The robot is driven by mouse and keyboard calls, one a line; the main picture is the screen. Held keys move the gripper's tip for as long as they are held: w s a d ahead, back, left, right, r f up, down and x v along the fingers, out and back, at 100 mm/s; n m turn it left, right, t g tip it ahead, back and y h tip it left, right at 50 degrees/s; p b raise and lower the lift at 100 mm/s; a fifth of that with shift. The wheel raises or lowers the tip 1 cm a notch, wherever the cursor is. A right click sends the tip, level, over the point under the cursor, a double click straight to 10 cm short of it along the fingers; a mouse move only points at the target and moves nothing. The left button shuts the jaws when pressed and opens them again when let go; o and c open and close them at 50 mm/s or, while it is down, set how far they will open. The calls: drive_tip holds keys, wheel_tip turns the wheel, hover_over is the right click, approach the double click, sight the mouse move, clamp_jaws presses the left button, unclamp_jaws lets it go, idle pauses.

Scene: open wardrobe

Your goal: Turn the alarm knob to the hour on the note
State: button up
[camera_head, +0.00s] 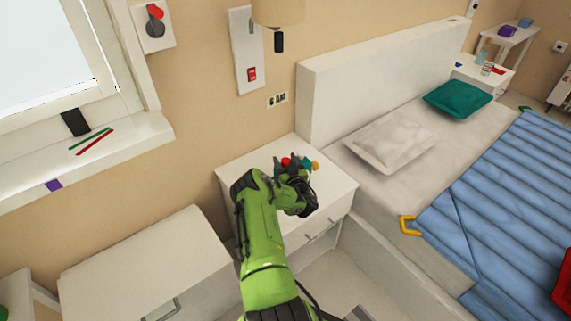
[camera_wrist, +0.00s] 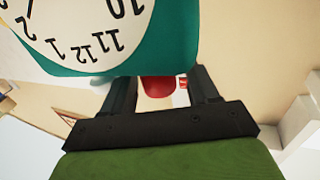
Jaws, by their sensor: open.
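The note (camera_head: 277,99) on the wall above the nightstand reads "6 AM". A teal alarm clock (camera_head: 307,163) stands on the nightstand, partly hidden by my gripper (camera_head: 280,170). In the wrist view the teal clock (camera_wrist: 180,45) fills the top, with its white face showing numerals 10, 11, 12, 1 and 2. A red knob (camera_wrist: 158,88) at the clock's edge appears between my gripper's two fingers (camera_wrist: 161,78), with space on both sides. My gripper is open; I cannot tell whether a finger touches the knob.
The white nightstand (camera_head: 335,190) stands beside the bed's headboard (camera_head: 385,70). A small orange thing (camera_head: 315,166) shows beside the clock. A white cabinet (camera_head: 140,260) is at left. A wall panel with a red switch (camera_head: 252,74) is above the note.

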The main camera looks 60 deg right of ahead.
drive_tip(key=c, duration=0.9)
drive_tip(key=shift+n+t+y+p, duration=0.3)
drive_tip(key=shift+t, duration=0.1)
drive_tip(key=shift+c, duration=0.2)
drive_tip(key=o, duration=0.9)
drive_tip(key=shift+o, duration=0.2)
drive_tip(key=p+v, duration=1)
drive_tip(key=v, duration=0.5)
drive_tip(key=shift+s+a, duration=0.2)
drive_tip(key=shift+s, duration=0.1)
